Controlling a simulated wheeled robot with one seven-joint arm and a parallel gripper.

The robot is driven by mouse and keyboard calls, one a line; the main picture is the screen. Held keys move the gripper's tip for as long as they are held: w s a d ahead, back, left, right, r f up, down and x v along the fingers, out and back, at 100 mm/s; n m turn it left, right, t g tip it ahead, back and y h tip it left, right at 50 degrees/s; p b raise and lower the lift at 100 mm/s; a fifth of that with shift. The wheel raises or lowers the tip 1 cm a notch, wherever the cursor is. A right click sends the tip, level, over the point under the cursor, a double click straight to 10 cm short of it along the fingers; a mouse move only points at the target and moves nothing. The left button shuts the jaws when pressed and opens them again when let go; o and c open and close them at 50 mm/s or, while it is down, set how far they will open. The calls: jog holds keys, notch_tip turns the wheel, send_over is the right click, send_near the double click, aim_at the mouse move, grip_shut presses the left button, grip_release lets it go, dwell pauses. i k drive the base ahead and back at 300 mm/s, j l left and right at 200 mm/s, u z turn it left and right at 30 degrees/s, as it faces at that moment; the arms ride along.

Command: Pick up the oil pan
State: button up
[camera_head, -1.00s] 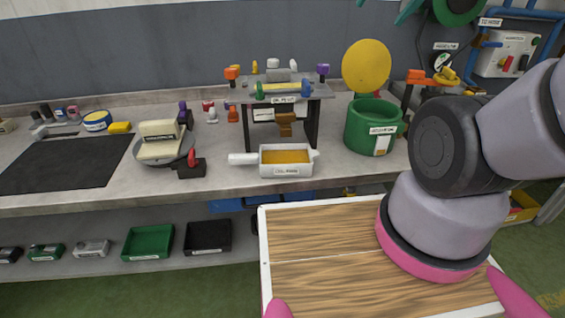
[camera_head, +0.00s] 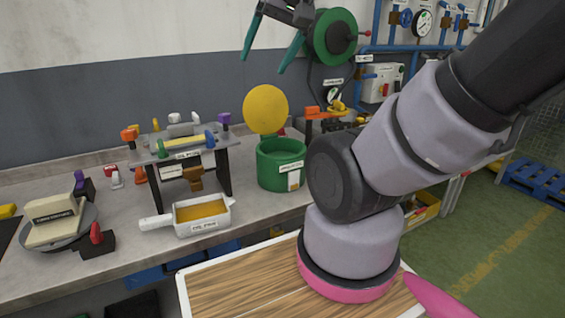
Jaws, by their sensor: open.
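The oil pan (camera_head: 203,226) is a white rectangular pan with orange-yellow contents and a front label. It stands level near the front edge of the grey bench, with its handle pointing left. My gripper (camera_head: 264,63) has teal fingers and a dark body. It is at the top of the head view, fingers pointing down and spread wide, with nothing between them. It shows well above the pan in the picture and apart from it. The body is cut off by the top edge.
A small rack (camera_head: 222,160) with tools stands behind the pan. A green bucket (camera_head: 283,166) is to its right, with a yellow disc (camera_head: 265,108) behind. A grey plate with a block (camera_head: 52,222) and a dark red-handled item (camera_head: 97,240) are left. A wooden-topped surface (camera_head: 228,291) is in front.

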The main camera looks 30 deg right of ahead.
aim_at(199, 215)
jog(key=k+j+z, duration=0.15)
jog(key=j, duration=0.45)
jog(key=k+j+z, duration=0.1)
jog(key=k+j, duration=0.3)
jog(key=k+j+z, duration=0.15)
jog(key=k+j, duration=0.15)
jog(key=j, duration=0.35)
jog(key=k+j+z, duration=0.15)
jog(key=k+j, duration=0.2)
jog(key=j, duration=0.15)
jog(key=i+l, duration=0.1)
